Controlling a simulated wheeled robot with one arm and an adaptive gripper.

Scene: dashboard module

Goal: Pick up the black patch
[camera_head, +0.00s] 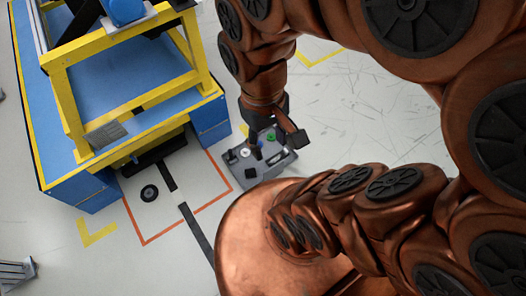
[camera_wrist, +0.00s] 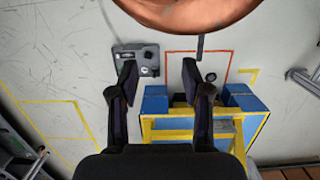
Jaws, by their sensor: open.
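The grey dashboard module (camera_head: 283,160) lies on the floor, with a green part, a pale round part and small dark parts on top. A small black square near its front left edge looks like the black patch (camera_head: 250,173). My gripper (camera_head: 277,145) is above the module, open, with nothing visible between its fingers. It hides part of the module's top in the head view. In the wrist view my gripper (camera_wrist: 159,68) has its fingers wide apart. There the module (camera_wrist: 124,57) lies beyond the left finger, which overlaps its lower edge.
A blue and yellow workbench (camera_head: 130,90) stands left of the module. A black round object (camera_head: 149,193) lies inside an orange floor outline. The floor to the right of the module is open. My copper arm fills the right side of the head view.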

